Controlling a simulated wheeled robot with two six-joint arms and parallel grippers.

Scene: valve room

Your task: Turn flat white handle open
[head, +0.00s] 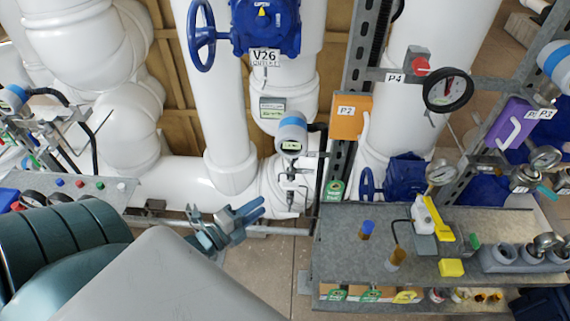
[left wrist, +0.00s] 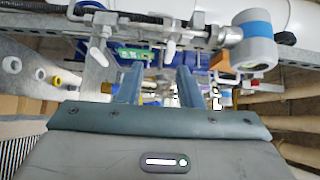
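My left gripper (head: 258,208) is in the middle of the head view, its blue fingers pointing right toward a small metal valve assembly (head: 290,185) under a blue-banded transmitter (head: 291,133). In the left wrist view the two fingers of my left gripper (left wrist: 158,78) stand apart with nothing held between them. A flat white handle (left wrist: 170,48) hangs from the metal pipework just beyond the fingertips, and a second white handle (left wrist: 98,50) hangs to its left. I see no contact with either. Handle details are too small in the head view. My right gripper is not in view.
A grey bench (head: 330,250) with tools and a yellow block (head: 451,267) stands at right. An orange box (head: 347,118) and a purple box (head: 505,122) are on the metal posts. Thick white pipes (head: 207,120) stand behind. A grey panel (head: 100,188) is at left.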

